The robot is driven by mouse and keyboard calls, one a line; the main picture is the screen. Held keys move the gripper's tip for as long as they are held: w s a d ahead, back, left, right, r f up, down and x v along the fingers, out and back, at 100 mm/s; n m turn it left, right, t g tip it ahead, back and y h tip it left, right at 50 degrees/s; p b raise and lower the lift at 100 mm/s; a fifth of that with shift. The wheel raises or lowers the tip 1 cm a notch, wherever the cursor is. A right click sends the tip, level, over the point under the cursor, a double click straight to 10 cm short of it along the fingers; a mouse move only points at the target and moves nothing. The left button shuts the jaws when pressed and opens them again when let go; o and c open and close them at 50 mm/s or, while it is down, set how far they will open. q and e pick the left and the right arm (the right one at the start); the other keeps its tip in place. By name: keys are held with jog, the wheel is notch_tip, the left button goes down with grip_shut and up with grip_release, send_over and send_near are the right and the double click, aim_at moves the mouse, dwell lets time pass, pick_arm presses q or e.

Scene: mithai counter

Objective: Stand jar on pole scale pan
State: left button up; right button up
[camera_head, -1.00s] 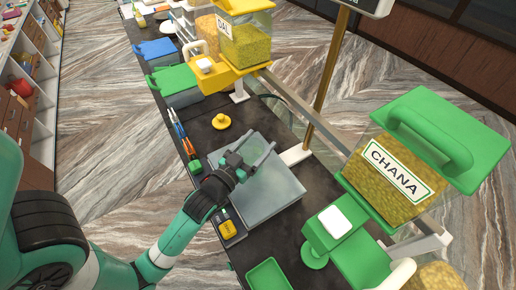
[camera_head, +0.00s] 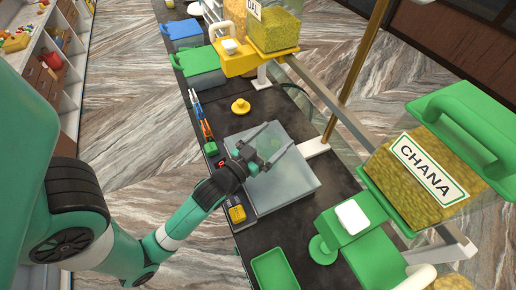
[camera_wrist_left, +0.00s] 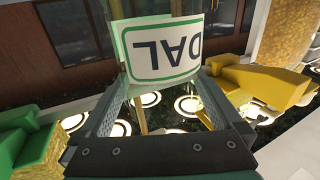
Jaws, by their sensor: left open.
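The pole scale's wide grey pan (camera_head: 292,190) lies on the dark counter, with its brass pole (camera_head: 352,80) rising behind it. My left gripper (camera_head: 275,140) is open over the pan, its fingers pointing to the upper right. In the left wrist view, a curved white DAL label (camera_wrist_left: 162,50) with a green border shows upside down beyond and between the open fingertips (camera_wrist_left: 165,85). It looks to be on a clear jar, whose outline is faint. In the head view I cannot make out the jar clearly. My right gripper is not in view.
A yellow knobbed disc (camera_head: 240,106) lies on the counter beyond the pan. The green CHANA dispenser (camera_head: 425,165) stands right, the yellow DAL dispenser (camera_head: 240,62) at the back. A green tray (camera_head: 273,270) lies in front. Tools (camera_head: 203,120) line the left edge.

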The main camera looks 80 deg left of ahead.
aim_at(261, 151)
pick_arm(q)
jog(key=v, duration=0.1)
jog(key=b+v, duration=0.1)
jog(key=v, duration=0.2)
jog(key=shift+s+d+f, duration=0.25)
jog(key=shift+s+f, duration=0.05)
jog(key=shift+f, duration=0.05)
jog(key=v, duration=0.3)
jog(key=shift+s+d+r, duration=0.15)
jog(key=shift+s+r, duration=0.2)
jog(key=shift+s, duration=0.05)
jog(key=shift+p+v, duration=0.45)
jog(key=shift+v, duration=0.55)
